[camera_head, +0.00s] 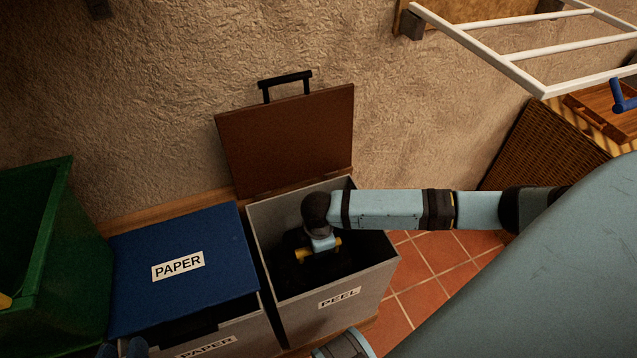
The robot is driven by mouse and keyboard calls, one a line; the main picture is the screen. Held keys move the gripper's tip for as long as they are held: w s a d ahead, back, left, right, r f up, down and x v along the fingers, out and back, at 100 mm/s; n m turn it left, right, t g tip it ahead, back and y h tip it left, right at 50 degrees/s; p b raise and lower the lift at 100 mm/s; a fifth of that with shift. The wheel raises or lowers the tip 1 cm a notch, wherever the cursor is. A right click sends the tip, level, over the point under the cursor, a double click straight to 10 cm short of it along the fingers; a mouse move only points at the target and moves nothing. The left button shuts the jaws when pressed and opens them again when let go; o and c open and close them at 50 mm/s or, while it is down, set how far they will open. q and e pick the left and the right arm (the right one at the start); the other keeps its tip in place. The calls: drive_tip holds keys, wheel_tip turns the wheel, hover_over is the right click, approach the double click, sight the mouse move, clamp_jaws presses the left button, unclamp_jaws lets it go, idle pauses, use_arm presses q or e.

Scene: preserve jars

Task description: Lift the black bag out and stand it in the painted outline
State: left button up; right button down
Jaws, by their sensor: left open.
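The inside of the bin is very dark; black material, likely the black bag (345,262), lies under and around the fingers. Its shape and any handle are hard to make out, and I cannot tell whether the fingers touch it. My forearm covers part of the bin's back right side. The painted outline is not in view.
A blue-lidded PAPER bin (180,245) stands directly left of the PEEL bin, and a green bin (35,245) is further left. A wicker basket (530,150) and a white rack (520,60) are at the upper right. Tiled floor (425,280) shows right of the PEEL bin.

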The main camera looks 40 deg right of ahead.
drive_tip(key=c, duration=1.5)
unclamp_jaws()
drive_tip(key=shift+c, duration=0.2)
clamp_jaws()
use_arm(q)
drive_tip(key=shift+r, duration=0.1)
use_arm(e)
drive_tip(key=shift+r, duration=0.1)
drive_tip(key=shift+r, duration=0.1)
